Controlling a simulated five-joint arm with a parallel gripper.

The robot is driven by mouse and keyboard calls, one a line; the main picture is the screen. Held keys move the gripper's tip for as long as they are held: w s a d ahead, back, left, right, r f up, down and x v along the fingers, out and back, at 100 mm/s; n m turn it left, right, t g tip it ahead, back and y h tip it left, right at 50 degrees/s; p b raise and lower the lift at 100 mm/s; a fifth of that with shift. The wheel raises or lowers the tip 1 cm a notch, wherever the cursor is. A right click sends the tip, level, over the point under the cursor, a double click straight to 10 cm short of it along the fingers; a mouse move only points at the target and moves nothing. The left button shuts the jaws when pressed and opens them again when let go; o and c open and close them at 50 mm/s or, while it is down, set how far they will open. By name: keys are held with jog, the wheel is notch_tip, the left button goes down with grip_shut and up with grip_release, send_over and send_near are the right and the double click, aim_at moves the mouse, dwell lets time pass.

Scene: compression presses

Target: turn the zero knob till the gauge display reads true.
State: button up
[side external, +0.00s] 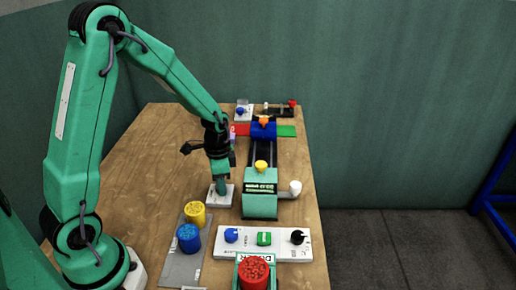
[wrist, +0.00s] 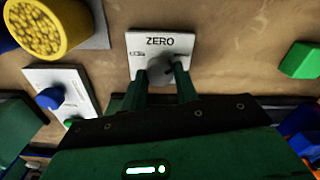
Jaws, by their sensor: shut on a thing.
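The zero plate (wrist: 160,43) is a white plate marked "ZERO" with small print on either side; it also shows in the side view (side external: 212,199). The zero knob (wrist: 159,68) is grey and stands on this plate. My gripper (wrist: 161,80) points down over the plate, one green finger on each side of the knob, and is shut on it. In the side view my gripper (side external: 221,187) hides most of the knob. The gauge display (side external: 260,188) is a dark panel with light characters on the green press block, too small to read.
Right of the zero plate is the green press block (side external: 260,206) with a white cup-like part (side external: 295,187). Yellow (side external: 195,214) and blue (side external: 188,238) cylinders stand on a grey mat at front left. A white panel (side external: 281,251) carries several knobs. The left of the table is bare.

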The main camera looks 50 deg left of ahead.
jog(key=o, duration=1)
jog(key=shift+r, duration=0.15)
jog(key=shift+r, duration=3.8)
jog(key=shift+r, duration=0.1)
